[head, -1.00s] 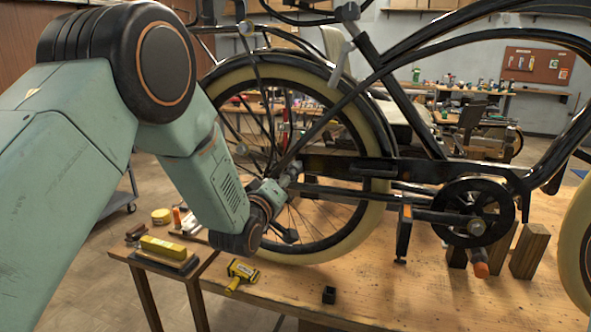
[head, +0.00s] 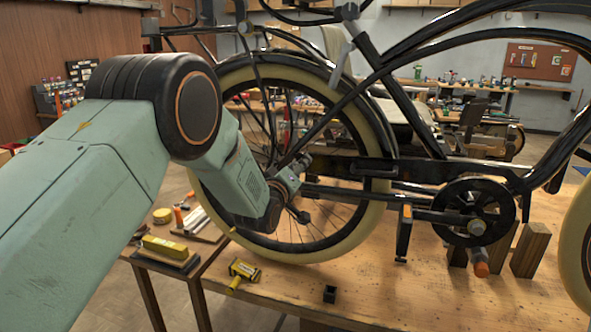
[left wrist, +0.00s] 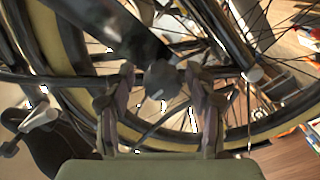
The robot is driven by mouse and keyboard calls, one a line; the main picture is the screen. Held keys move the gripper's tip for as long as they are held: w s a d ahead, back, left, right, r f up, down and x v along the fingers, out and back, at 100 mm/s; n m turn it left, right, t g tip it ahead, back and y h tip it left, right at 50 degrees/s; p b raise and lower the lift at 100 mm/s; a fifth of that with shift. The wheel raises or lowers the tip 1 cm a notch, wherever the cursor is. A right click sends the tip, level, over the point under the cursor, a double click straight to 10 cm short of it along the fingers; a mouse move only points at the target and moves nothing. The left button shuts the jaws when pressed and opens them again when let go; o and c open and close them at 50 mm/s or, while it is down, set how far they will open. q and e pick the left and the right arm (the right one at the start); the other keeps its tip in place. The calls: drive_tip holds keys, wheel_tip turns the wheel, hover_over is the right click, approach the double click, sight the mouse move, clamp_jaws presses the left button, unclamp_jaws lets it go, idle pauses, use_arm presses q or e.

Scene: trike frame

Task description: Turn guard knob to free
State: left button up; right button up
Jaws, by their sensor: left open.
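My left gripper (head: 297,168) reaches in front of the rear wheel (head: 229,77), near the rear end of the black chain guard bar (head: 345,167). In the left wrist view the left gripper (left wrist: 162,88) is open. A dark grey faceted knob (left wrist: 161,79) shows between its fingers, at the end of a black bar; I cannot tell whether the fingers touch it. In the head view this knob is hidden or too small to tell. Another grey knob (head: 477,228) sits at the middle of the chainring. My right gripper is not in view.
The bike stands on a wooden bench (head: 380,295). Wooden blocks (head: 530,250) stand below the chainring. A yellow block (head: 164,246) lies on the side table at left.

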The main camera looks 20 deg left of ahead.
use_arm(q)
drive_tip(key=shift+c, duration=0.6)
drive_tip(key=shift+s+a, duration=0.1)
drive_tip(key=shift+a, duration=0.2)
drive_tip(key=c, duration=0.5)
drive_tip(key=shift+d, duration=0.2)
drive_tip(key=c, duration=0.4)
drive_tip(key=shift+a, duration=0.1)
clamp_jaws()
